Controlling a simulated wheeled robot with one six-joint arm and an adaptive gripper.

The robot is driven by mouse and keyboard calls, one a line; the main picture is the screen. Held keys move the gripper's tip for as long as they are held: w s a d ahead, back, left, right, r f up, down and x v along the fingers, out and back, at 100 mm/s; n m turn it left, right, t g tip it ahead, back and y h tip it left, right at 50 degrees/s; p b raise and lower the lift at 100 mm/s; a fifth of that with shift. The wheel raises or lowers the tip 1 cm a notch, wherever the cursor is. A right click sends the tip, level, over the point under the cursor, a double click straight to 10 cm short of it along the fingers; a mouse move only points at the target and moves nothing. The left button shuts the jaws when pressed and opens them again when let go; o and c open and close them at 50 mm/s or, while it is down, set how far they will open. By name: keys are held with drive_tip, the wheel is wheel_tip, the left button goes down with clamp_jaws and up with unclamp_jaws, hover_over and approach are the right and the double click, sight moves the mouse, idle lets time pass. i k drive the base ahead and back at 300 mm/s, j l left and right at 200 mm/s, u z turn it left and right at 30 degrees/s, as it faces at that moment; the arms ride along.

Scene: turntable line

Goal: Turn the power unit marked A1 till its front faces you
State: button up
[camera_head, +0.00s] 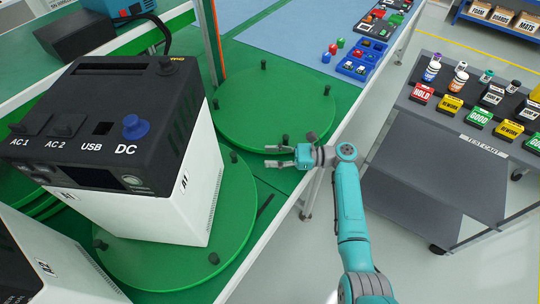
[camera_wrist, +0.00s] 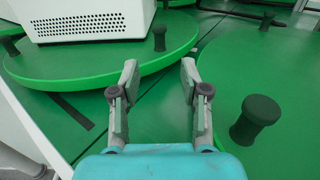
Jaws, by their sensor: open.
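The power unit A1 (camera_head: 150,190) is a white box with a black top, standing upright on a green turntable (camera_head: 230,200). Its black panel with a display shows on the face toward the lower left; an A1 label is on its right face too. Black pegs stand on the turntable rim, one (camera_head: 233,156) near the far right edge. My gripper (camera_head: 268,156) is open and empty beside the rim. In the wrist view the open fingers (camera_wrist: 160,78) point toward the gap between two discs; the unit's vented white base (camera_wrist: 90,22) and a rim peg (camera_wrist: 160,38) are ahead to the left.
An empty green turntable (camera_head: 275,100) with pegs lies beyond; one of its pegs (camera_wrist: 258,115) is close right of my fingers. Another unit, A2 (camera_head: 55,265), stands at lower left. A grey test cart (camera_head: 440,165) is at right. A blue bin (camera_head: 352,68) sits on the bench.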

sight(151, 266)
drive_tip(key=l, duration=1.45)
drive_tip(key=k, duration=0.05)
